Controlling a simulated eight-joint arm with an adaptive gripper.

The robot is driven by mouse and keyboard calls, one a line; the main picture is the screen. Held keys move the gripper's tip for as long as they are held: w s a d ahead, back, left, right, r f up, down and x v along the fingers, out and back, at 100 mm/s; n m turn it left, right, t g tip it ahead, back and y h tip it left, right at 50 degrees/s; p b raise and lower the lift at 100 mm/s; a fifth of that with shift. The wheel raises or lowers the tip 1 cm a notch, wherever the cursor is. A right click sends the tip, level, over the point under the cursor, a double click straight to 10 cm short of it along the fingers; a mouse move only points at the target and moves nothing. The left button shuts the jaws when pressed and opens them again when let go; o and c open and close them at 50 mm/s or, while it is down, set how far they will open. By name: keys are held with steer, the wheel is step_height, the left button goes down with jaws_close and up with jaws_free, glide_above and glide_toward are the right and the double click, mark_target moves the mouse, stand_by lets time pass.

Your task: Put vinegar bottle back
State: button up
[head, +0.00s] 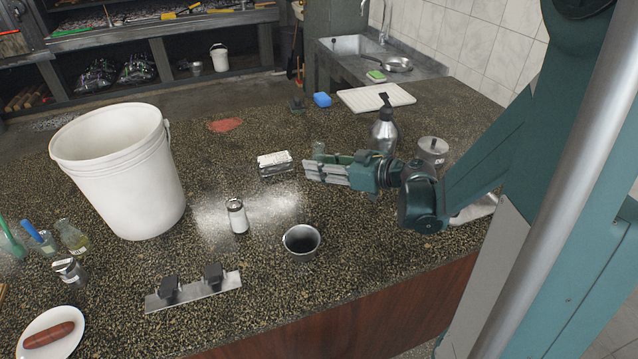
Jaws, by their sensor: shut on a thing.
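My gripper (308,169) reaches in from the right over the counter, its fingers pointing left. It is shut on a small greenish glass bottle, which looks like the vinegar bottle (318,149). Only the bottle's top shows above the fingers; the rest is hidden, and I cannot tell whether its base touches the counter. A metal rack with two black-topped pieces (194,291) lies at the front of the counter.
A large white bucket (120,175) stands on the left. A shaker (237,215), a metal cup (301,242) and a metal box (275,163) stand near the gripper. A pump bottle (384,130) and lidded pot (432,151) are behind the arm.

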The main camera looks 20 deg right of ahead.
steer(key=shift+f, duration=1)
steer(key=shift+f+b, duration=0.85)
steer(key=shift+f, duration=1.2)
steer(key=shift+f, duration=0.15)
steer(key=o, duration=1)
steer(key=shift+s+d+r, duration=0.1)
steer(key=shift+r, duration=0.1)
steer(key=shift+p+v, duration=1.05)
steer(key=shift+v, duration=4.8)
